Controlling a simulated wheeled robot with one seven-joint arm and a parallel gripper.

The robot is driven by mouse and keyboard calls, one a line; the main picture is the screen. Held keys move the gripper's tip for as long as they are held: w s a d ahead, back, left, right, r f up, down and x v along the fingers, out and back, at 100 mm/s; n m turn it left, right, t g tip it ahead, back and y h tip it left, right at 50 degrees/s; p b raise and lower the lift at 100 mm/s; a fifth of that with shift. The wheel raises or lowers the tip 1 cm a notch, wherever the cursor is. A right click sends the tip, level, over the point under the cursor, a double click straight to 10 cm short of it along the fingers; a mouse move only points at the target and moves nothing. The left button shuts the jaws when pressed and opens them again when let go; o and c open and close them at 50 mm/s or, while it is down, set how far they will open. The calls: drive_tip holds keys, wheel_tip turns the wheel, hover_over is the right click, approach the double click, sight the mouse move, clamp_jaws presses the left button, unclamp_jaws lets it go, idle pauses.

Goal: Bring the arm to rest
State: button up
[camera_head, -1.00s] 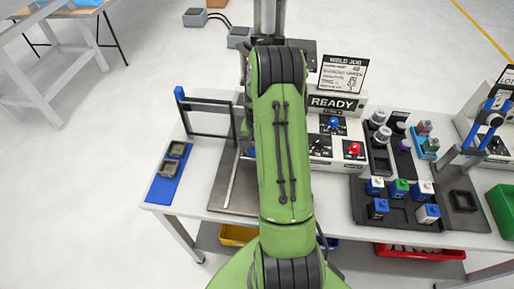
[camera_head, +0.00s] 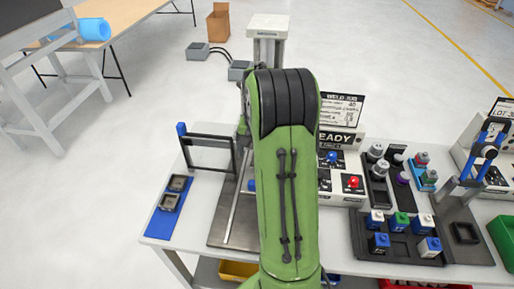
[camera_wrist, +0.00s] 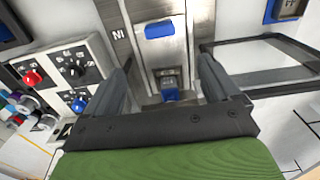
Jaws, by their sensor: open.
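My gripper (camera_wrist: 165,88) shows in the wrist view with its two dark fingers spread wide apart and nothing between them. Beyond the fingers, apart from them as far as I can tell, is a metal fixture (camera_wrist: 150,12) with a blue block (camera_wrist: 159,29) and a smaller blue-fronted part (camera_wrist: 170,94). In the head view my green arm (camera_head: 285,190) stands raised in the middle and hides the gripper and part of the bench behind it.
The white bench (camera_head: 200,210) carries a blue mat (camera_head: 160,222) with two dark square parts at left. The control box (camera_head: 345,145) stands right of my arm. A dark tray (camera_head: 400,243) with several capped blocks and a green bin (camera_head: 503,240) lie further right.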

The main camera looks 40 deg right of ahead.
drive_tip(key=shift+a+r, duration=0.1)
drive_tip(key=shift+r, duration=0.1)
idle(0.4)
drive_tip(key=s+a+r+n+t+h, duration=0.1)
drive_tip(key=s+a+r+n+t, duration=0.2)
drive_tip(key=a+r, duration=0.85)
drive_tip(key=s+a+n+t+y, duration=0.1)
drive_tip(key=s+a+n+t, duration=0.1)
drive_tip(key=s+a+n, duration=0.5)
drive_tip(key=s+a, duration=0.6)
drive_tip(key=s, duration=0.1)
drive_tip(key=shift+a+r+t, duration=0.15)
drive_tip(key=shift+r+t, duration=0.1)
drive_tip(key=shift+t, duration=0.05)
